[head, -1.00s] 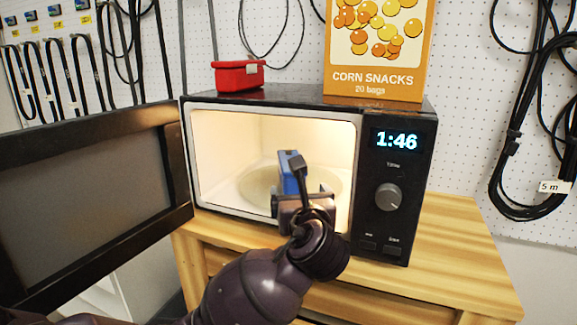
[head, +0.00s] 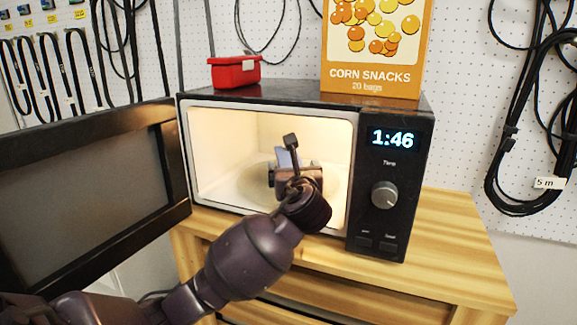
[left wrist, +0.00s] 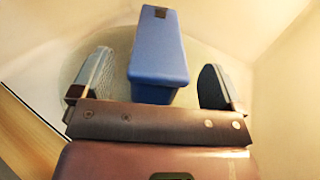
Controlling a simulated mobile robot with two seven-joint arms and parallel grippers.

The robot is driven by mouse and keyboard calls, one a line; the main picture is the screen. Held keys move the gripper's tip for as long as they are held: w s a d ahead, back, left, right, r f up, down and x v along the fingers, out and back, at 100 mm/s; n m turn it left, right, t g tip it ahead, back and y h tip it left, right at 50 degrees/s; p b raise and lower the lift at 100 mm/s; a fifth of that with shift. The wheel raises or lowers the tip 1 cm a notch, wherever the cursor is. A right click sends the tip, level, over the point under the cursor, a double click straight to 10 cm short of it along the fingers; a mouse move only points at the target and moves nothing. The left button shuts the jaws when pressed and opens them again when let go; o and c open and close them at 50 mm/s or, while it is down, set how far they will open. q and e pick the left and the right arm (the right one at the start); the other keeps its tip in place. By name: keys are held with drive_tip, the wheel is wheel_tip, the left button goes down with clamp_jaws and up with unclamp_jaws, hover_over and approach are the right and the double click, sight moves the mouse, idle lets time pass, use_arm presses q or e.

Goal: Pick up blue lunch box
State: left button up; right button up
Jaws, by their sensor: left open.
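The blue lunch box (left wrist: 158,55) lies inside the lit microwave on its round plate, as the left wrist view shows. In the head view only a small bluish part of it (head: 283,157) shows behind my gripper. My left gripper (left wrist: 152,80) is open, with one finger on each side of the box's near end and a visible gap on both sides. In the head view my left gripper (head: 293,170) reaches through the microwave opening. My right gripper is not in view.
The black microwave (head: 398,225) stands on a wooden cabinet (head: 450,260), its door (head: 85,195) swung open to the left. A red box (head: 235,72) and a corn snacks box (head: 372,75) stand on top. The cavity walls are close around my gripper.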

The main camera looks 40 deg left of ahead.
use_arm(q)
drive_tip(key=shift+w+a, duration=0.4)
drive_tip(key=shift+c, duration=0.4)
drive_tip(key=c, duration=1.2)
drive_tip(key=shift+r, duration=0.15)
